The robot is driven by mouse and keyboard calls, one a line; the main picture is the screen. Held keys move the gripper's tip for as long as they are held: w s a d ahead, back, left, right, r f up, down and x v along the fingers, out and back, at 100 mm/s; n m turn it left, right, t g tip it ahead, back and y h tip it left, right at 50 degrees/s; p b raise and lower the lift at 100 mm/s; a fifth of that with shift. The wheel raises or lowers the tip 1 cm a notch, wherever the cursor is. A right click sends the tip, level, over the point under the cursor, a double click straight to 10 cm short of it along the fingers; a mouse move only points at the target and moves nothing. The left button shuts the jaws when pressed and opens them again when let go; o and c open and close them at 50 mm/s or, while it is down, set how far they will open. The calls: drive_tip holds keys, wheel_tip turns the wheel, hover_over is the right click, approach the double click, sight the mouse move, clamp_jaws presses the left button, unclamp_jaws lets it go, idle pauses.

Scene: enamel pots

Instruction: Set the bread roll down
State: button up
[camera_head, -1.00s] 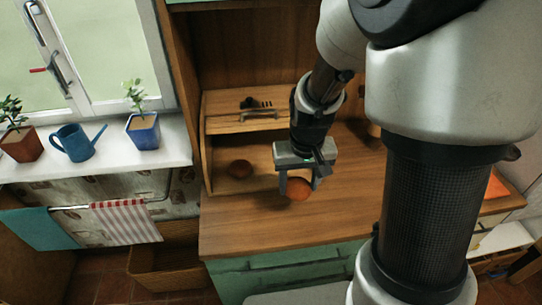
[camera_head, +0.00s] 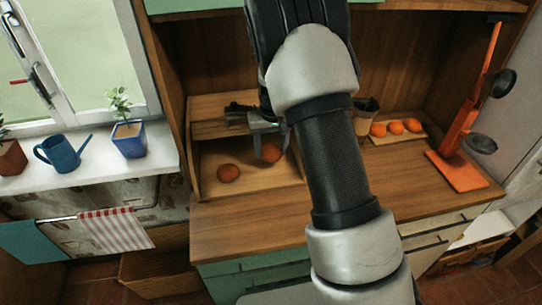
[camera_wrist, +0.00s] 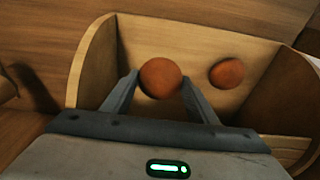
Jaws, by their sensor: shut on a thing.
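A round brown bread roll (camera_head: 271,152) is between the fingers of my gripper (camera_head: 268,140), at the open wooden bread box. The wrist view shows this held roll (camera_wrist: 160,78) between both fingertips, over the inside of the box (camera_wrist: 200,40). My gripper is shut on it. I cannot tell whether the roll touches the box floor. A second roll (camera_head: 228,173) lies in the box (camera_head: 205,150) to the left, apart from the held one; it also shows in the wrist view (camera_wrist: 226,72). My arm hides part of the box's right side.
The wooden counter (camera_head: 250,225) is clear in front of the box. A board (camera_head: 385,138) with several orange fruits and an orange stand (camera_head: 458,170) are at the right. A blue watering can (camera_head: 62,152) and potted plants (camera_head: 128,138) stand on the windowsill at left.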

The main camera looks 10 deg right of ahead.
sight(271, 156)
drive_tip(key=f, duration=0.4)
drive_tip(key=shift+w, duration=0.25)
drive_tip(key=shift+f+b, duration=0.3)
drive_tip(key=shift+f, duration=0.2)
drive_tip(key=shift+f, duration=0.15)
drive_tip(key=shift+s, duration=0.1)
drive_tip(key=o, duration=1.1)
